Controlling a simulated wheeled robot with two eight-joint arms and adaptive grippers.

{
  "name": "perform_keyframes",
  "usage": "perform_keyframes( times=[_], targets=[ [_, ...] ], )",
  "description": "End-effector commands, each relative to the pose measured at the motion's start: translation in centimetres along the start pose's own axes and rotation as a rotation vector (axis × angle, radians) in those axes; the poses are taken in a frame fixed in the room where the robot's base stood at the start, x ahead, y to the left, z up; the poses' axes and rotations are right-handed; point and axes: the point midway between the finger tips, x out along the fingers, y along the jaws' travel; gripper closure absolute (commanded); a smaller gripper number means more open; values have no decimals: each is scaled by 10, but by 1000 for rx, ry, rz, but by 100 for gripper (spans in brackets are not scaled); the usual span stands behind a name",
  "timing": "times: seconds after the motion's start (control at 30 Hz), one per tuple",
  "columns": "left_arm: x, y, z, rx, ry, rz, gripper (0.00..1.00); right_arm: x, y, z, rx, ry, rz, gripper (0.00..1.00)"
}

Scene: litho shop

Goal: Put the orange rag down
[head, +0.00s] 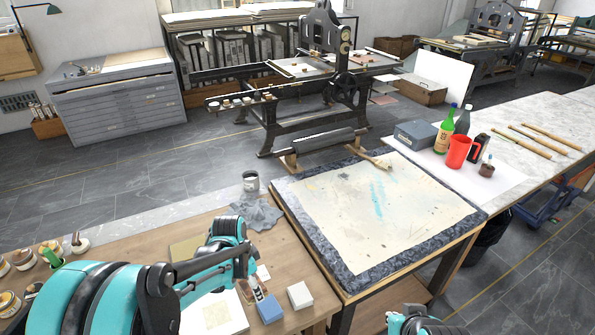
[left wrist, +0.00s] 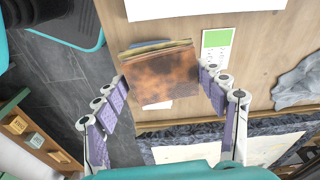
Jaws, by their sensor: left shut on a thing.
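The orange rag (left wrist: 162,75) shows in the left wrist view as a rust-orange, dark-mottled flat square with an olive far edge. My left gripper (left wrist: 162,88) has its purple-padded fingers on either side of it and is shut on it. The wooden worktable lies below; I cannot tell if the rag touches it. In the head view my left gripper (head: 254,288) is low over the front of the wooden table (head: 160,242), and my arm hides the rag. My right gripper's fingers are not visible.
A blue block (head: 270,308) and a white block (head: 300,294) sit near the table's right edge. A grey cloth (head: 256,214) and a tin (head: 251,182) are further back. The large stone slab (head: 375,268) adjoins on the right. Jars (head: 50,252) stand at left.

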Motion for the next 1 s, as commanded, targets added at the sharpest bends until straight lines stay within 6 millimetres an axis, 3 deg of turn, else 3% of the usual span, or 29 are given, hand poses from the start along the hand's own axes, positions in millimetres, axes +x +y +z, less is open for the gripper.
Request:
perform_keyframes(
  times=[0.3, 0.5, 1.0],
  targets=[
    [14, 12, 13, -578, -8, -69, 57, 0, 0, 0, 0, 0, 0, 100],
    [19, 16, 19, -833, 3, -100, 57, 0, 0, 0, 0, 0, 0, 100],
    [20, 17, 20, -902, 8, -108, 57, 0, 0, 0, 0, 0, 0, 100]
  ],
)
